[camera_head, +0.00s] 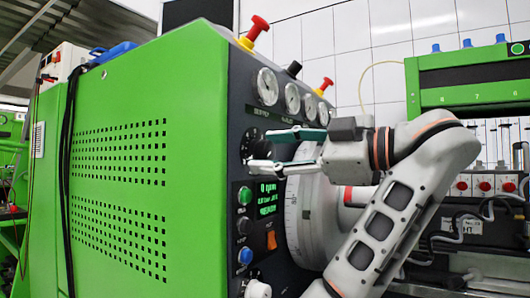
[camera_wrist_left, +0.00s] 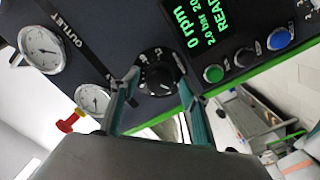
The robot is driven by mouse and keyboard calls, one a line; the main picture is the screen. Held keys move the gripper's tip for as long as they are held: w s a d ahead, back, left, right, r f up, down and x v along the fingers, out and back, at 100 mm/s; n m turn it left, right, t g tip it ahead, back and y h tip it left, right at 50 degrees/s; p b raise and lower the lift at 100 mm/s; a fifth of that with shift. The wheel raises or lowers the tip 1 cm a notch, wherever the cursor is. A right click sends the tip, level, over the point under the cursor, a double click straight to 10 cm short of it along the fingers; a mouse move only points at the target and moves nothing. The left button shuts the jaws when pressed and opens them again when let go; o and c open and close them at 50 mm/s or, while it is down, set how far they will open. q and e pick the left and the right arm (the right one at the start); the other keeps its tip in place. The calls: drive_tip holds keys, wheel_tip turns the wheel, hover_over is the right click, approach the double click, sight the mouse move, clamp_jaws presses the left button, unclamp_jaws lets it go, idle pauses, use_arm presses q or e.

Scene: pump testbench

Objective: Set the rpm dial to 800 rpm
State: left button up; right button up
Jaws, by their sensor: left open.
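The rpm dial is a black round knob with white scale marks on the dark control panel. It shows in the wrist view (camera_wrist_left: 157,85) and partly in the head view (camera_head: 250,142). My left gripper (camera_head: 260,150) is open at the panel, its two fingers on either side of the dial. In the wrist view the fingertips (camera_wrist_left: 158,79) flank the knob; I cannot tell whether they touch it. The green display (camera_wrist_left: 196,25) reads 0 rpm in the wrist view, and it also shows in the head view (camera_head: 267,198). My right gripper is not in view.
Pressure gauges (camera_head: 267,86) line the panel above the dial. A green button (camera_head: 244,195), a blue button (camera_head: 245,256) and an orange switch (camera_head: 271,240) sit below it. The green perforated housing (camera_head: 140,180) fills the left. A large white scaled wheel (camera_head: 300,215) is behind my arm.

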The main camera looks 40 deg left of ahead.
use_arm(q)
drive_tip(key=c, duration=1.1)
